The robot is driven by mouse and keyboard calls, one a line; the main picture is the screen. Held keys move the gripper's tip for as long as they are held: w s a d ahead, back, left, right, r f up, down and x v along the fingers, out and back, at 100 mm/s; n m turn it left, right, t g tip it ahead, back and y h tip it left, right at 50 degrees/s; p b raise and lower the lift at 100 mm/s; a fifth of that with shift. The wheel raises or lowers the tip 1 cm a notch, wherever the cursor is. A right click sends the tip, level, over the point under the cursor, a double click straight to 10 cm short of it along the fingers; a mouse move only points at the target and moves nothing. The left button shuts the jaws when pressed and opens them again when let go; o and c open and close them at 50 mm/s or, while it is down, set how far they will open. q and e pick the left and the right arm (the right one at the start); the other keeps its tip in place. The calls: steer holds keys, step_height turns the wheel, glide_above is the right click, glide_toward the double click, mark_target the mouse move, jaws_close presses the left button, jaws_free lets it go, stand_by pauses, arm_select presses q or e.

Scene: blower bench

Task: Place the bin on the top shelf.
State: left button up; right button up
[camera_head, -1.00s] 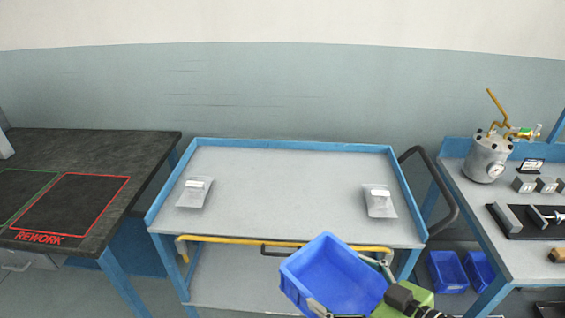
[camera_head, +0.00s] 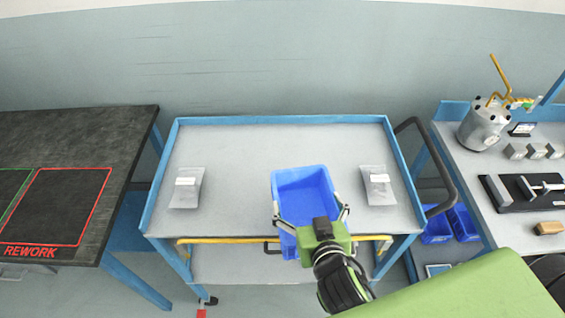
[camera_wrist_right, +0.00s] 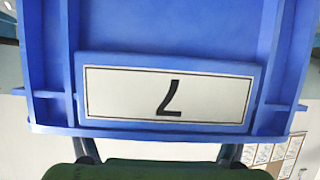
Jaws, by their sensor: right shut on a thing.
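The blue bin (camera_head: 304,194) is empty and open at the top in the head view. My right gripper (camera_head: 311,217) is shut on its near wall. The bin is over the front part of the cart's top shelf (camera_head: 240,150), between two bags; whether it touches the shelf cannot be told. In the right wrist view the bin's wall (camera_wrist_right: 170,30) fills the picture, with a white label (camera_wrist_right: 168,95) that shows a digit upside down. My left gripper is not in view.
A clear bag lies at the shelf's left (camera_head: 186,188) and another at its right (camera_head: 377,185). A yellow bar (camera_head: 215,240) runs along the cart's front. A dark rework table (camera_head: 70,130) stands at left, a bench with a metal pot (camera_head: 482,127) at right.

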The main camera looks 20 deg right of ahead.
steer(key=m+h+p, duration=0.1)
steer(key=h+p, duration=0.1)
glide_toward(288, 170)
steer(key=d+r, duration=0.2)
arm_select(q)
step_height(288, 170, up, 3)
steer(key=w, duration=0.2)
arm_select(e)
steer(key=shift+m, duration=0.3)
steer(key=b+x, duration=0.1)
steer(key=x, duration=0.2)
steer(key=a+b+x, duration=0.1)
steer(key=x, duration=0.2)
steer(key=a+b+x, duration=0.1)
steer(key=x, duration=0.2)
steer(key=shift+w+f, duration=0.4)
steer(key=w+f+b, duration=0.1)
steer(key=f+b, duration=0.1)
steer(key=f, duration=0.1)
steer(key=w+f+b, duration=0.2)
steer(key=f+b, duration=0.1)
steer(key=w+f+b, duration=0.2)
steer(key=f+b, duration=0.1)
steer(key=shift+w+d, duration=0.15)
steer(key=shift+d, duration=0.05)
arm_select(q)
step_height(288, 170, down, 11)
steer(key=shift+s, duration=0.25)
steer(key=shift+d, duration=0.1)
